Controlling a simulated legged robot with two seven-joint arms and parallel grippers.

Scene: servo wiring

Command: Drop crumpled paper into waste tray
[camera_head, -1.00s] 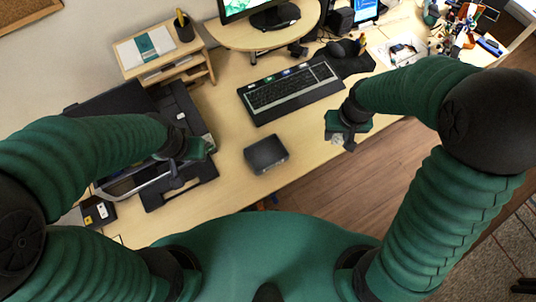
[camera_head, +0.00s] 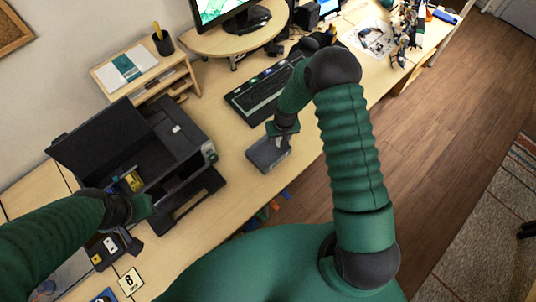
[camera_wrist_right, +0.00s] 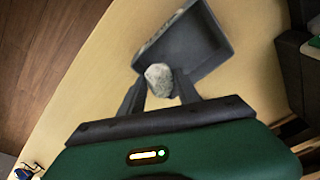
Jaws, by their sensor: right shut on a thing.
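The waste tray (camera_head: 265,158) is a small dark grey open box on the desk, left of the right arm. It also shows in the right wrist view (camera_wrist_right: 208,48). My right gripper (camera_head: 281,135) is over the tray's back side. In the wrist view its fingers (camera_wrist_right: 160,88) are shut on the crumpled paper (camera_wrist_right: 159,78), a pale grey wad, which overlaps the tray's near edge in that view. The height of the paper above the tray is unclear. My left gripper (camera_head: 133,240) is by the printer's front at lower left; its finger opening cannot be made out.
A black printer (camera_head: 180,135) with its lid up stands left of the tray. A keyboard (camera_head: 262,92) lies behind the tray. A wooden shelf unit (camera_head: 150,70) and a monitor stand (camera_head: 225,40) are at the back. The desk's front edge runs close by the tray.

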